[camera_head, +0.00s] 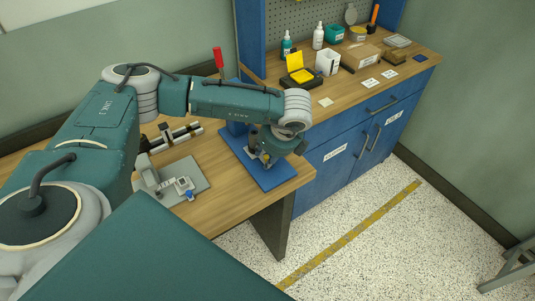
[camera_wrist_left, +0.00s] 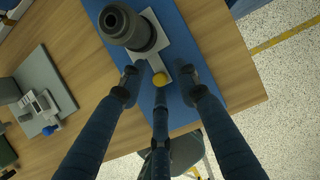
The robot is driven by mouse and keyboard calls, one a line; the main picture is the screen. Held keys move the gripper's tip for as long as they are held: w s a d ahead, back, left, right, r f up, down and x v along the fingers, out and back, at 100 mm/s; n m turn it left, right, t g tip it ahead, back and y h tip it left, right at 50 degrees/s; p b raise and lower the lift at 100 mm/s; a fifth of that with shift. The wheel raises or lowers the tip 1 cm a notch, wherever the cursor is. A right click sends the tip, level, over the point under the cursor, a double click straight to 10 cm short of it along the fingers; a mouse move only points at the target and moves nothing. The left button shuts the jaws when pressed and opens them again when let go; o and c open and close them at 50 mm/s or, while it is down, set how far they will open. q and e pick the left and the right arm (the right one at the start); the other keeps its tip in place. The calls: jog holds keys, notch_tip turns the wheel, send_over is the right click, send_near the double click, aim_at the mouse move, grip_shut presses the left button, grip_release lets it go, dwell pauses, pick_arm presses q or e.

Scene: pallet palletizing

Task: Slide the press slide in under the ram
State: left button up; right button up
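The press stands on a blue base plate (camera_head: 281,180) near the front edge of the wooden bench; my arm hides most of the press in the head view. In the left wrist view, the dark grey round ram (camera_wrist_left: 128,27) is above a light grey press slide (camera_wrist_left: 182,50), which looks partly beneath it; the exact gap is hidden. A yellow knob (camera_wrist_left: 160,79) sits at the slide's near end. My right gripper is out of view.
A grey fixture plate with a clamp (camera_head: 196,176) and a rail with dark blocks (camera_head: 172,136) lie left of the press. Bottles, boxes and trays stand on the blue cabinet's top (camera_head: 322,110).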

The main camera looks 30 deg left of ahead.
pick_arm(q)
grip_shut()
jog(key=a+b, duration=0.1)
jog(key=w+a+b, duration=0.1)
jog(key=a, duration=0.1)
jog(key=shift+w+f+b, duration=0.1)
jog(key=shift+f+b, duration=0.05)
jog(key=shift+b, duration=0.2)
jog(key=shift+a, duration=0.1)
jog(key=shift+r, duration=0.3)
grip_release()
jog(key=shift+w, duration=0.1)
jog(key=shift+f, duration=0.1)
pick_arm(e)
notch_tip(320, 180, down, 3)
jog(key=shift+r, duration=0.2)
pick_arm(q)
jog(key=v, duration=1.2)
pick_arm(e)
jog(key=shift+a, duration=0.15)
